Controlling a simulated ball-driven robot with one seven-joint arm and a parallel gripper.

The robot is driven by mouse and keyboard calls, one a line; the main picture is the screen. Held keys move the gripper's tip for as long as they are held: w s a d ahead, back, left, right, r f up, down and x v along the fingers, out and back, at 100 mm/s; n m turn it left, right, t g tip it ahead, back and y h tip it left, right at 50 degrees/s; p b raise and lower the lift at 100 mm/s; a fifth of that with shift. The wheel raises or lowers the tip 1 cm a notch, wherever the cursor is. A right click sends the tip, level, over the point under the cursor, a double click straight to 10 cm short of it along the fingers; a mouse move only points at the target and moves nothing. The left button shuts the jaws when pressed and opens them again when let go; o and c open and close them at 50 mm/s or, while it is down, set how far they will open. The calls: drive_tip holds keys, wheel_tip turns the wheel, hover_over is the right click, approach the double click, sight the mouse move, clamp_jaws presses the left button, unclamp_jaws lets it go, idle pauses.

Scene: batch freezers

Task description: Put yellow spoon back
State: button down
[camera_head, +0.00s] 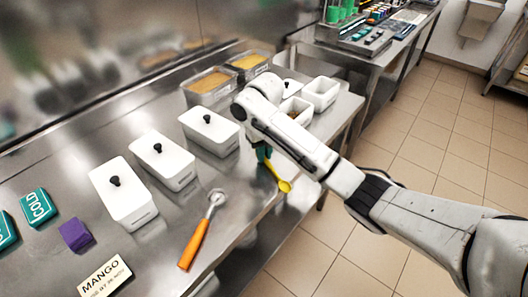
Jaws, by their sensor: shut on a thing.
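The yellow spoon (280,182) shows at the end of my arm, near the front edge of the steel counter (255,205). Its bowl points down and right in the picture. My gripper (264,155) is shut on the spoon at its upper end. My arm hides most of the gripper and the top of the spoon. I cannot tell whether the spoon touches the counter.
White lidded tubs (123,197) stand in a row along the counter. Open white tubs (320,93) and clear pans (210,84) are farther back. An orange-handled scoop (195,243), a MANGO sign (105,277) and a purple block (76,235) lie nearer. Tiled floor is clear at right.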

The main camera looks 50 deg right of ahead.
drive_tip(key=shift+f, duration=0.2)
drive_tip(key=c, duration=1.1)
unclamp_jaws()
drive_tip(key=shift+r, duration=0.1)
wheel_tip(320, 180, up, 12)
drive_tip(key=p, duration=0.3)
drive_tip(key=shift+r, duration=0.15)
